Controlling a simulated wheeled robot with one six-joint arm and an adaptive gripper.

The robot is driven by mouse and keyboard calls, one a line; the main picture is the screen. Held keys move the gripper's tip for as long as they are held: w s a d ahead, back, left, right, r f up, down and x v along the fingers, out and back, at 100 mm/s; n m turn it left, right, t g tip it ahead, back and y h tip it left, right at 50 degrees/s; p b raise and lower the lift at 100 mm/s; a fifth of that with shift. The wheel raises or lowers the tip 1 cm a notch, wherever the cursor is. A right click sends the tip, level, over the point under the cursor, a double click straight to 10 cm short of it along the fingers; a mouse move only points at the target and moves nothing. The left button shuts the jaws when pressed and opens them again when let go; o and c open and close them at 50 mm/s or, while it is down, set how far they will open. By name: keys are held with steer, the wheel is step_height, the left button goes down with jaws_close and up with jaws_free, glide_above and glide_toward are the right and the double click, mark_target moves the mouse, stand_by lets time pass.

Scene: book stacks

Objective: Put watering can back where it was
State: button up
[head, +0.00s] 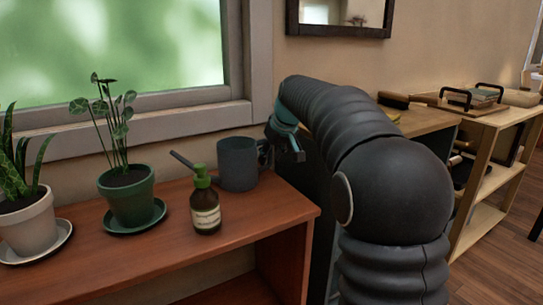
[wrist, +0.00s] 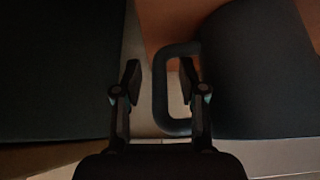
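The grey-blue watering can (head: 237,163) stands upright on the reddish wooden bench (head: 285,203), near its right end. Its spout points left and its handle is on the right. My gripper (head: 283,150) is at the handle side of the can in the head view, partly hidden by my arm. In the wrist view, my gripper (wrist: 160,80) is open, with the can's handle (wrist: 160,90) between its fingers and a gap to the left finger. The can's body (wrist: 258,75) lies to the right of the fingers there.
A brown bottle with a green pump (head: 205,208) stands just in front of the can. A green-potted plant (head: 131,200) and a pale-potted plant (head: 27,225) are to the left. A dark surface (wrist: 60,70) is left of my gripper in the wrist view. A wooden shelf (head: 480,130) stands right.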

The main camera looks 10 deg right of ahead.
steer(key=shift+f, duration=0.1)
steer(key=shift+f+b, duration=0.2)
steer(key=shift+b, duration=0.25)
steer(key=p+v, duration=0.2)
steer(key=v, duration=1.2)
steer(key=shift+a+r+p, duration=0.15)
steer(key=shift+a+p, duration=0.05)
steer(key=shift+p, duration=0.15)
steer(key=shift+w, duration=0.1)
steer(key=s+f+m, duration=0.1)
steer(key=s+f, duration=0.6)
steer(key=s, duration=0.4)
steer(key=s+a+f+m+h, duration=0.1)
steer(key=s+f, duration=0.6)
steer(key=s, duration=0.4)
steer(key=s+a+f+m, duration=0.1)
steer(key=s+f, duration=0.6)
steer(key=s, duration=0.4)
steer(key=shift+s+m+h, duration=0.3)
steer(key=shift+h, duration=0.1)
steer(key=shift+r, duration=0.1)
